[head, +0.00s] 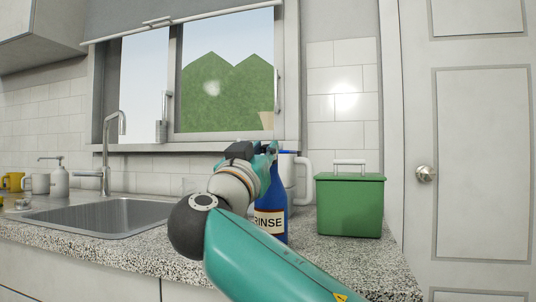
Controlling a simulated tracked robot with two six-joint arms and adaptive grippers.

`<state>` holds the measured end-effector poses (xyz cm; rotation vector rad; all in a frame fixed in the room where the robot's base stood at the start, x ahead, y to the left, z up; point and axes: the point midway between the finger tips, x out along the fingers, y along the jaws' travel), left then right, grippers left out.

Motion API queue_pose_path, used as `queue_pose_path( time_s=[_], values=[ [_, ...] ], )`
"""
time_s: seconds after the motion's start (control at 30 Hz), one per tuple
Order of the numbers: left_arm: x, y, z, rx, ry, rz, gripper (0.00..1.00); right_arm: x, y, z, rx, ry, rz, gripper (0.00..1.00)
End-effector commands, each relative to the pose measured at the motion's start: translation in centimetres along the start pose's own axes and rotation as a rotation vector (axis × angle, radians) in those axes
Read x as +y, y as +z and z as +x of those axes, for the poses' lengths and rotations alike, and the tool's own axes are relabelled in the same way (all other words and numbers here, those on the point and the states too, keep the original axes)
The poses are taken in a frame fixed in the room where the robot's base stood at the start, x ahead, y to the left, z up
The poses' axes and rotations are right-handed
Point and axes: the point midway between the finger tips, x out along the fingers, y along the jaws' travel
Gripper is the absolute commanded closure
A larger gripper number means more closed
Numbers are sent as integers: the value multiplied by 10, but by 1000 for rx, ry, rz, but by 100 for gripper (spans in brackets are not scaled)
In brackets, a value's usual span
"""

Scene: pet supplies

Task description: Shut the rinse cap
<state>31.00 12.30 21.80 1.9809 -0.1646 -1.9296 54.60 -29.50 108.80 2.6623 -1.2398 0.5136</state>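The rinse bottle (278,198) is blue with a cream label reading "RINSE" in part. It stands upright on the speckled counter, right of the sink. My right arm crosses in front of it and hides its left side. My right gripper (270,147) is at the top of the bottle and hides most of the cap area. A small blue piece (287,152) shows just right of the gripper; I cannot tell whether it is the cap. I cannot tell whether the fingers are open, shut or touching the bottle. My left gripper is not in view.
A white jug-like container with a handle (306,178) stands behind the bottle. A green lidded box (349,207) stands to the right. The sink (95,216) with its faucet (107,150) lies left, with a soap dispenser (60,180) and mugs beyond. The right front counter is clear.

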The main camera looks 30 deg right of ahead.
Motion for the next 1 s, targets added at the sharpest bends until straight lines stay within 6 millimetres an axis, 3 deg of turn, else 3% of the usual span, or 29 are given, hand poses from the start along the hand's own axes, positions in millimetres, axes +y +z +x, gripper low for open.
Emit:
queue_pose_path(
  time_s=[0.03, 0.17, 0.57, 0.77, 1.0],
  values=[
    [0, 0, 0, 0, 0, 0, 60, -2, 3, -1, -5, -4, -2, 71],
    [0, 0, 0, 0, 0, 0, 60, -2, 2, -1, -3, -3, -1, 52],
    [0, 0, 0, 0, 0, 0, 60, 0, 0, -4, -1, -1, 0, 52],
    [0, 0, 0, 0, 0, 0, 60, 0, 0, -26, -1, -4, 0, 52],
    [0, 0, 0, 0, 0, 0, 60, -2, 0, -76, 0, -7, -1, 52]
  ],
)
